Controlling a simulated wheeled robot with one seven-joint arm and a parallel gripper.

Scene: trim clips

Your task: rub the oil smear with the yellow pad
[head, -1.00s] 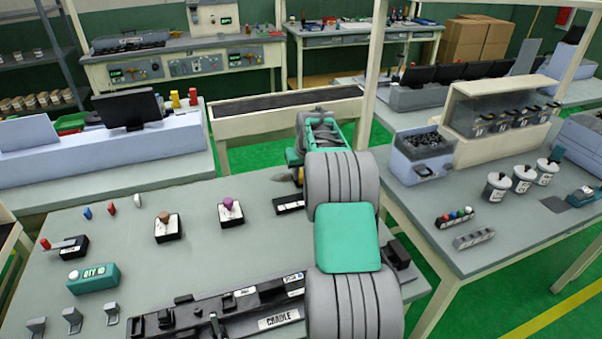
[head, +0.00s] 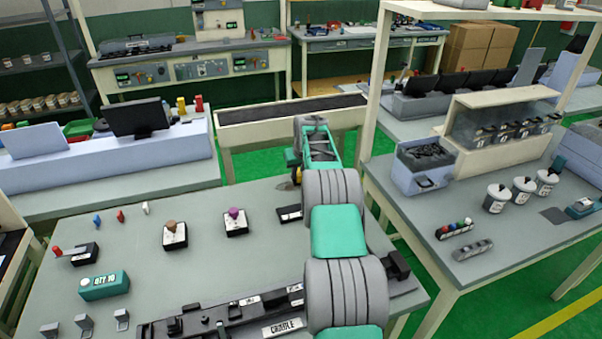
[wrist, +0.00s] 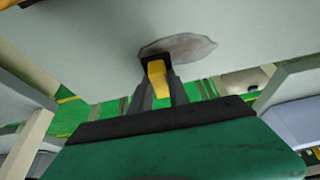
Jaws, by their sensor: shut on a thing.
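My gripper (wrist: 157,88) is shut on the yellow pad (wrist: 158,76), which has a dark piece at its far end. In the wrist view the pad's dark end overlaps the left part of the oil smear (wrist: 192,46), a grey-brown irregular patch on the pale tabletop. I cannot tell for certain whether the pad touches the surface. In the head view a bit of the smear (head: 284,186) shows near the table's far edge, beside my gripper (head: 296,174). My arm hides the rest of it.
On the same grey table (head: 140,262) stand a brown knob box (head: 174,236), a purple knob box (head: 236,223), a teal counter (head: 104,286) and a black cradle (head: 230,318). A conveyor (head: 290,113) lies beyond the far edge. The table's middle left is fairly clear.

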